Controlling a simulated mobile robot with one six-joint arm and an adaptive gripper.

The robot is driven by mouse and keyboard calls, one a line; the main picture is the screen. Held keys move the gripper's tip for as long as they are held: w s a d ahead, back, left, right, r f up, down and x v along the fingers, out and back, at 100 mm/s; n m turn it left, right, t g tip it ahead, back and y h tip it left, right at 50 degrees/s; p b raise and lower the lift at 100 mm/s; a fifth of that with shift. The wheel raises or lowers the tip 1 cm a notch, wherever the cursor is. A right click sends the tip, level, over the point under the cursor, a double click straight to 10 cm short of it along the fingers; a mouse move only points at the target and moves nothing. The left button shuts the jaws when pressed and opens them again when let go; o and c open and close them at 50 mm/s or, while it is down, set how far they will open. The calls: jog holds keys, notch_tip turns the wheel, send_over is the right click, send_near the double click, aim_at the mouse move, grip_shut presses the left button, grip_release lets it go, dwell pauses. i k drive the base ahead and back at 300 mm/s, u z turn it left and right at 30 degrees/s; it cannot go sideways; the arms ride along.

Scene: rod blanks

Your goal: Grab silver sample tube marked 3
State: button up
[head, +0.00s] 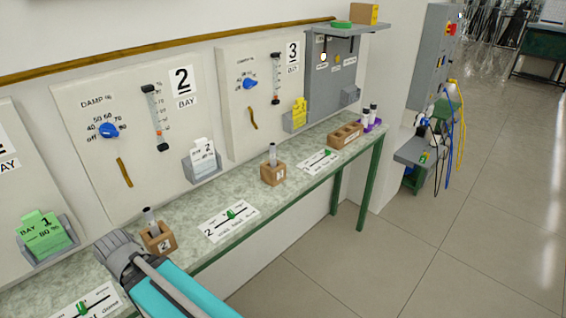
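A silver-grey tube (151,216) stands in a wooden block (159,241) at the lower left. A second silver-grey tube (272,154) stands upright in another wooden block (270,174) farther right along the bench. Each block has a small white label, too small to read surely. I cannot make out a 3 on either tube. My gripper (116,247) is at the bench just left of the nearer block, seen from behind. Its fingertips are not clear, so I cannot tell whether it is open or holds anything.
The narrow bench (195,203) runs along the wall with slider cards (231,221) on it. A wooden rack (346,135) and dark-capped tubes (373,112) in a purple holder stand at its far end. Wall panels (128,125) rise behind. The floor (330,265) to the right is clear.

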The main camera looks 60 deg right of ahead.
aim_at(272, 146)
jog(key=z, duration=0.05)
jog(key=k, duration=1.1)
jog(key=z, duration=1.95)
jog(key=i, duration=0.95)
jog(key=z, duration=0.05)
